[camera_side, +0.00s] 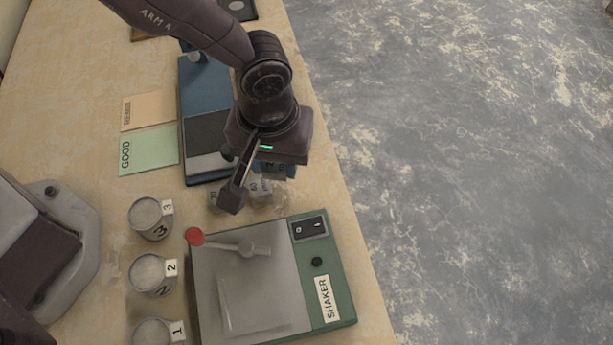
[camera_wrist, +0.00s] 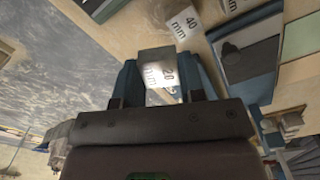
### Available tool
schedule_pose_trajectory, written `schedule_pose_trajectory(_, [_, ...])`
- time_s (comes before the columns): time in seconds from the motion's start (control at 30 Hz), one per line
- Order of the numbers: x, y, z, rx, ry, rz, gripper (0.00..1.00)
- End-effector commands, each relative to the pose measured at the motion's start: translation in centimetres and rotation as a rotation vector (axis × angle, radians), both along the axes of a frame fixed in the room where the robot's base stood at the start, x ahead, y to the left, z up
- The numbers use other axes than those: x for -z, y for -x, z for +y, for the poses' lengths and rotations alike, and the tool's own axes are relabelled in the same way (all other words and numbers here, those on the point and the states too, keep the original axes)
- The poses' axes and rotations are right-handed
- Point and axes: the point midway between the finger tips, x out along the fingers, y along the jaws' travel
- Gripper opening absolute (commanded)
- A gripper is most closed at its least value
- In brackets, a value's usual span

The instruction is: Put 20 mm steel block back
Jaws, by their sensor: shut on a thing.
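The 20 mm steel block (camera_wrist: 160,77) is a small grey block with a white "20 mm" label, held between the two blue fingers of my gripper (camera_wrist: 161,84) in the wrist view. In the side view my gripper (camera_side: 274,171) hangs near the table's right edge, between the blue device and the shaker, with the block partly hidden there. A block labelled 40 mm (camera_wrist: 184,23) lies just beyond the held block in the wrist view. Another labelled block (camera_side: 262,188) shows beside my gripper in the side view. I cannot tell the gap beneath the held block.
The green shaker (camera_side: 335,285) with a red-knobbed lever stands in front. Several numbered mortar tubs (camera_side: 151,218) stand to its left. The blue device (camera_side: 199,85) is behind, next to the green GOOD card (camera_side: 155,151) and a tan card (camera_side: 147,109). The table edge drops to the floor at right.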

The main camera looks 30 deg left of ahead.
Motion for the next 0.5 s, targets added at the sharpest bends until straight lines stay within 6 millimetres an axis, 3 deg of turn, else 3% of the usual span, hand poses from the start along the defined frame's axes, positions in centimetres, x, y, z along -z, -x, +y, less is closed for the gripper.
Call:
schedule_pose_trajectory(0.03, [1.4,-0.5,-0.5,0.0,-0.004,0.005,0.08])
schedule_pose_trajectory(0.2, [4.0,-2.1,-2.0,0.0,-0.003,0.003,0.08])
schedule_pose_trajectory(0.5, [6.5,-3.2,-3.0,0.0,-0.004,0.004,0.08])
